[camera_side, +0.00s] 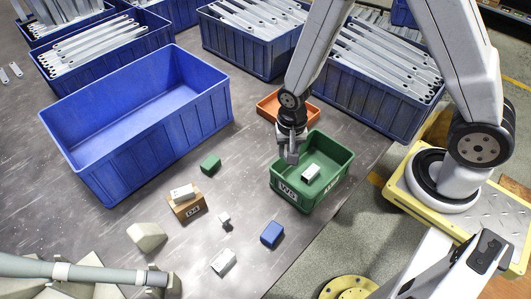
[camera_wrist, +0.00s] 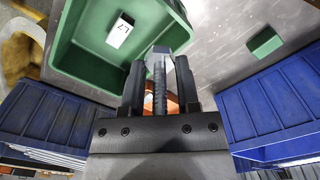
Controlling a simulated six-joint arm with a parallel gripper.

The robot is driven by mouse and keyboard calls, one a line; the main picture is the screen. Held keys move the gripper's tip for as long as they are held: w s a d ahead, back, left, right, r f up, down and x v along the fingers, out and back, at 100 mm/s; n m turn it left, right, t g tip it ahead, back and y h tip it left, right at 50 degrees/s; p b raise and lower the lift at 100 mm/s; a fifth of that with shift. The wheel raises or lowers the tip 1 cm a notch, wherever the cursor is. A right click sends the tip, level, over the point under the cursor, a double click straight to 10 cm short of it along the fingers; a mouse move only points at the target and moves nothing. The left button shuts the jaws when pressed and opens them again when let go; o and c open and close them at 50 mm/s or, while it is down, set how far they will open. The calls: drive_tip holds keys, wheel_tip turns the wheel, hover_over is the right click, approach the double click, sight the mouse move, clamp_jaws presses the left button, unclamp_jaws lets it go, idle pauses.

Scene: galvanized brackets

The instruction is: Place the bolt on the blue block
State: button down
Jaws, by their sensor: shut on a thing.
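My gripper (camera_side: 291,150) hangs over the left rim of the green bin in the side view. In the wrist view its two dark fingers (camera_wrist: 159,85) are shut on a grey metal bolt (camera_wrist: 159,68), with the wider head out beyond the fingertips. In the side view the bolt is small and hard to tell from the fingers. The blue block (camera_side: 272,234) lies on the table in front of the green bin, below and slightly left of my gripper. Its top looks bare. It does not show in the wrist view.
The green bin (camera_side: 288,192) holds a white labelled block (camera_side: 311,173). An orange bin (camera_side: 268,107) stands behind. A green block (camera_side: 210,163), a brown box (camera_side: 187,208) with a white block on top, and white pieces (camera_side: 223,262) lie leftward. A large blue crate (camera_side: 150,145) is empty.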

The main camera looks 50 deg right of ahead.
drive_tip(key=s+a+n, duration=0.3)
drive_tip(key=a, duration=0.4)
drive_tip(key=s+a+n, duration=0.2)
drive_tip(key=s+a, duration=0.2)
drive_tip(key=a, duration=0.3)
hover_over(272, 231)
drive_tip(key=shift+f, duration=2.55)
drive_tip(key=shift+f, duration=2.2)
drive_tip(key=shift+f, duration=1.75)
drive_tip(key=shift+f, duration=0.1)
